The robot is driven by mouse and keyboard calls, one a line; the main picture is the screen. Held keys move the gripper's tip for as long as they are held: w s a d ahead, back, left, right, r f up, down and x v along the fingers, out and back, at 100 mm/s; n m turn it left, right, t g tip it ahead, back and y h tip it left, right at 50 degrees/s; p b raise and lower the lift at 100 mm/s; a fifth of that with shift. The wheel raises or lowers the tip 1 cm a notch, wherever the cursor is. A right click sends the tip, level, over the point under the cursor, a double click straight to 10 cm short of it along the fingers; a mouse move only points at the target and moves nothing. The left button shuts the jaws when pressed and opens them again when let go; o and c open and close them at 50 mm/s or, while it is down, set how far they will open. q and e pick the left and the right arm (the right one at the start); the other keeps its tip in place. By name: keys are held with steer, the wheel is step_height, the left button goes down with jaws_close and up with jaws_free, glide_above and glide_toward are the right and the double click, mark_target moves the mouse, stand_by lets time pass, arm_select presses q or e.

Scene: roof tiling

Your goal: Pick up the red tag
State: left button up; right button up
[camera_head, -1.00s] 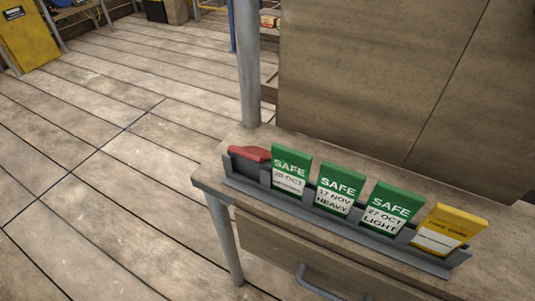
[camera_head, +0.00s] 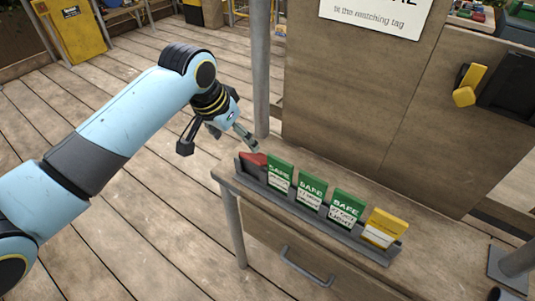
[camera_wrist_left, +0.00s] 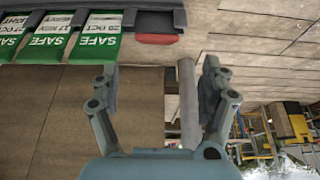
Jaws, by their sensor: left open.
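The red tag (camera_head: 252,160) sits at the left end of a grey tag rack (camera_head: 318,217) on a wooden bench, lower than the tags beside it. It also shows in the left wrist view (camera_wrist_left: 158,39), at the top, ahead of the jaws. My left gripper (camera_head: 219,147) is open and empty, with one fingertip near the red tag in the head view. In the left wrist view the open jaws (camera_wrist_left: 160,82) are spread wide, with the tag beyond and between them. No contact shows. My right gripper is not in view.
Several green SAFE tags (camera_head: 311,193) and a yellow tag (camera_head: 384,228) stand in the rack right of the red tag. A grey pole (camera_head: 261,75) and a wooden panel (camera_head: 345,110) rise behind the bench. A drawer handle (camera_head: 307,267) is on the front.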

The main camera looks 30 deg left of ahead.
mark_target(249, 158)
arm_select(q)
steer(key=x, duration=0.4)
steer(key=shift+d+f, duration=0.2)
steer(key=shift+f, duration=0.1)
steer(key=x, duration=0.4)
steer(key=shift+s+f, duration=0.1)
steer(key=shift+f, duration=0.4)
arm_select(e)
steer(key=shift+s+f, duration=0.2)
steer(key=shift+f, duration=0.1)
arm_select(q)
steer(key=c, duration=0.8)
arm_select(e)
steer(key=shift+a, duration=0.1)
